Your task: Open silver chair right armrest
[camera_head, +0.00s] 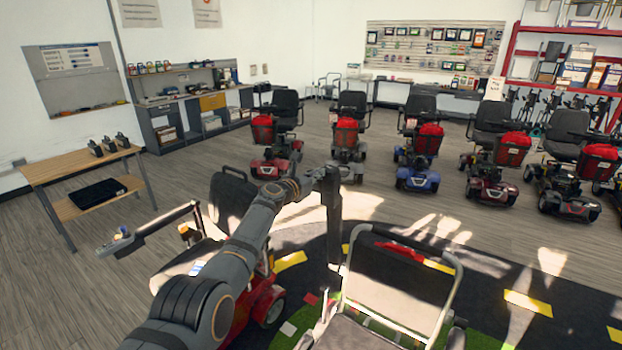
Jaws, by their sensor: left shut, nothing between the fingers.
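The silver chair (457,285) stands at the lower right, with a bright tube frame around a dark backrest and a dark seat (352,336). Its lower parts are cut off by the bottom edge. A dark armrest end (457,336) shows at its right in the picture. The armrest on its left side is hard to make out; whether it is raised or lowered cannot be told. My left gripper (326,304) points down beside the left side of the chair's frame, shut and empty. Contact with the chair cannot be told. My right gripper is out of view.
A red mobility chair (266,304) with a raised control arm (150,226) stands left, partly behind my left arm. A row of scooters (417,170) stands behind. A wooden table (75,165) is at the far left. Open floor lies between chairs and scooters.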

